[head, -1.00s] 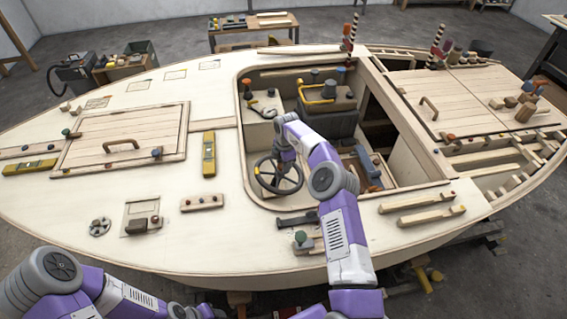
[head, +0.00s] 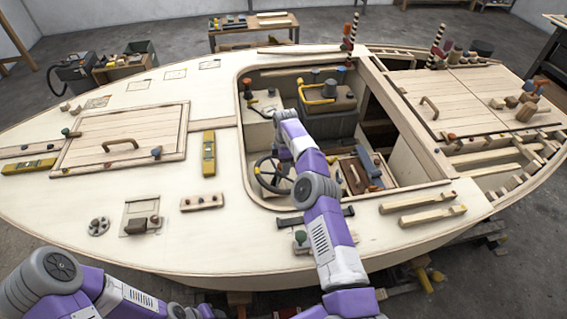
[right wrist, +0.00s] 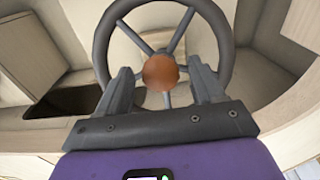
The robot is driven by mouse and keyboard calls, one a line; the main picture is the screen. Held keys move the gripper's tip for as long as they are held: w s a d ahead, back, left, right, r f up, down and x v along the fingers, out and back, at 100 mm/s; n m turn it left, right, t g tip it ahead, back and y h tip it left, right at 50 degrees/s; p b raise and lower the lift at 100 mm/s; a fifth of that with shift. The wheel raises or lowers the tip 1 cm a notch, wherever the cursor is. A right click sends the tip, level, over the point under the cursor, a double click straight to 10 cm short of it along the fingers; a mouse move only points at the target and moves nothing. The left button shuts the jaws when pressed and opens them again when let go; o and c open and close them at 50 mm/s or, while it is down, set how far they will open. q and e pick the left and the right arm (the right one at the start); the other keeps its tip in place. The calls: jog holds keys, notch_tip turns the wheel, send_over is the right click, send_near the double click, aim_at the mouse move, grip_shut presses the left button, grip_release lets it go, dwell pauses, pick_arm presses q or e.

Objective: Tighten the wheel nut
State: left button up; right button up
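The dark steering wheel (head: 262,177) stands in the cockpit, partly hidden by my right arm in the head view. In the right wrist view, the wheel (right wrist: 222,42) faces the camera with several spokes. The round orange-brown wheel nut (right wrist: 160,72) is at its hub. My right gripper (right wrist: 164,88) is open, its two dark fingers apart on either side of the nut as seen, with nothing between them held. I cannot tell the depth gap to the nut. In the head view, my arm hides the right gripper. My left arm is at the lower left; its gripper is out of view.
A grey box with a yellow handle (head: 318,107) stands behind the wheel in the cockpit. The cockpit's wooden rim surrounds the wheel. A yellow level (head: 209,153) and a block with several pegs (head: 202,202) lie on the deck to the left.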

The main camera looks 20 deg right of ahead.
jog(key=shift+r, duration=0.1)
notch_tip(320, 180, up, 8)
jog(key=p, duration=0.3)
jog(key=shift+f, duration=0.25)
jog(key=shift+f, duration=0.1)
